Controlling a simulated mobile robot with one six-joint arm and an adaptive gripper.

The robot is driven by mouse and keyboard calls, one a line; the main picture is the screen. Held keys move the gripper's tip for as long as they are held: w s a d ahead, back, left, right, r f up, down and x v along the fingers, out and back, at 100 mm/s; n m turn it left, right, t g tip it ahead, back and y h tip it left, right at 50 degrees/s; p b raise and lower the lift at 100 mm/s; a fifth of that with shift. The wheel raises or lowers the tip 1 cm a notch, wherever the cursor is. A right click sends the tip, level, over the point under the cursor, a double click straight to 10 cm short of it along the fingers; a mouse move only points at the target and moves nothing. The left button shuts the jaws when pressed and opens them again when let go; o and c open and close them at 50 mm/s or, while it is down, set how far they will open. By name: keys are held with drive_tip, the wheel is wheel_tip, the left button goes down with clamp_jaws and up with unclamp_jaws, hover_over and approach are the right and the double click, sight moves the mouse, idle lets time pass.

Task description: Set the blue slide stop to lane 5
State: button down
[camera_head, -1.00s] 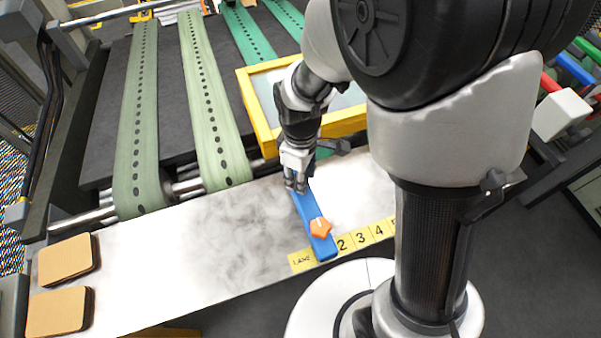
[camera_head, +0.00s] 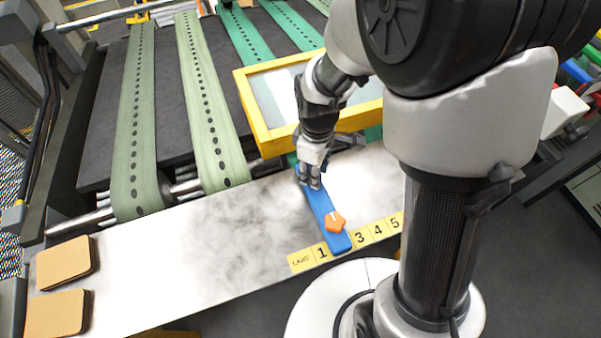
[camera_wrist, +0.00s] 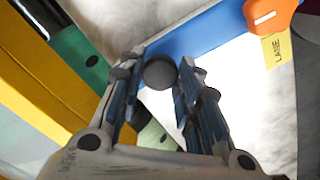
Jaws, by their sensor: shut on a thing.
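The blue slide stop (camera_head: 321,208) is a flat bar lying across the pale metal plate, with an orange pointer knob (camera_head: 335,221) near its front end. That end covers the spot between lane labels 1 (camera_head: 321,253) and 3 (camera_head: 361,237). The lane 5 label (camera_head: 395,223) shows farther right. My gripper (camera_head: 310,180) is shut on the slide stop's far end. In the wrist view, a dark round knob (camera_wrist: 160,73) sits between my fingers, beside the blue bar (camera_wrist: 205,33).
A yellow-framed panel (camera_head: 258,128) stands just behind my gripper. Green perforated belts (camera_head: 207,110) run back over dark rollers. Two brown blanks (camera_head: 63,262) lie at the plate's left. The plate (camera_head: 375,180) is clear right of the stop.

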drive_tip(key=w+d, duration=0.1)
drive_tip(key=d, duration=0.2)
drive_tip(key=w+d, duration=0.1)
drive_tip(key=d, duration=0.3)
drive_tip(key=w+d, duration=0.1)
drive_tip(key=d, duration=0.3)
drive_tip(key=shift+w, duration=0.1)
drive_tip(key=c, duration=1.1)
unclamp_jaws()
drive_tip(key=shift+a, duration=0.1)
wheel_tip(320, 180, up, 12)
drive_tip(key=shift+r, duration=0.1)
